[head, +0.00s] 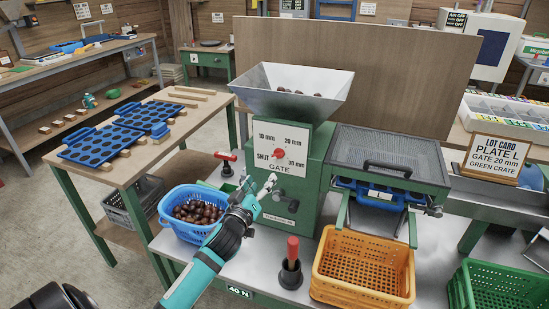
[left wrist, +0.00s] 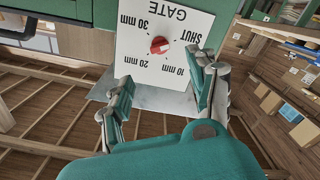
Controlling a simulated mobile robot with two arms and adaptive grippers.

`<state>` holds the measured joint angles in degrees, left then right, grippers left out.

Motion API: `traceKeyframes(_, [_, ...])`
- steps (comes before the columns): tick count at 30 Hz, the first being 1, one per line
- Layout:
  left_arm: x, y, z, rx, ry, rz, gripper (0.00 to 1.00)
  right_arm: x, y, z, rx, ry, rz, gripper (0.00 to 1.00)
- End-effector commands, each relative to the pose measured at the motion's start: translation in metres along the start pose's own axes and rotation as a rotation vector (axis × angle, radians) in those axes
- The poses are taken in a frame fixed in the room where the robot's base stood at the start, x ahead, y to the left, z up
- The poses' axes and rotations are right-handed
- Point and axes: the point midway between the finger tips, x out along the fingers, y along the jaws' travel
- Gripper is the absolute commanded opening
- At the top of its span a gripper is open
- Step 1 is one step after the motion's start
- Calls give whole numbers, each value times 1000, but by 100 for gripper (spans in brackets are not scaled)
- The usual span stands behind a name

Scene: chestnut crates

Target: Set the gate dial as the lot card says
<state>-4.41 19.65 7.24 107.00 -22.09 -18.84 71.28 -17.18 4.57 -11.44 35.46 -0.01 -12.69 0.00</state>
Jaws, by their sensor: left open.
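The gate dial is a red knob (head: 279,153) on a white plate (head: 296,138) marked SHUT, 10 mm, 20 mm and 30 mm. The knob also shows, upside down, in the left wrist view (left wrist: 159,45), with its pale mark toward SHUT. My left gripper (head: 262,186) is open and empty, just below and in front of the dial. In the left wrist view its fingers (left wrist: 160,88) stand apart, not touching the knob. The lot card (head: 496,158) reads PLATE L, GATE 20 mm, GREEN CRATE. My right gripper is out of view.
A steel hopper (head: 293,80) tops the green machine. A blue basket of chestnuts (head: 172,224) stands left of it. A red-handled tool (head: 292,256) stands in front. An orange crate (head: 325,288) sits below the grating, and a green crate (head: 500,268) lies at right.

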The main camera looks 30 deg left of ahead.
Motion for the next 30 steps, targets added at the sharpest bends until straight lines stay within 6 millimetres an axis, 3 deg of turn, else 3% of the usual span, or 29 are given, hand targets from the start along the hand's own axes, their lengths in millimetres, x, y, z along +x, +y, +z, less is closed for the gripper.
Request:
traceKeyframes(9, [72,1,-2,2,2,1,60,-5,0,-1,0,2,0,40])
traceKeyframes(15, [105,0,-1,1,1,0,60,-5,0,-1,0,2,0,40])
traceKeyframes(21, [120,1,-1,2,1,1,60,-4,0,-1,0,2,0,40])
traceKeyframes(30, [121,1,0,2,0,1,60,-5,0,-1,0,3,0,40])
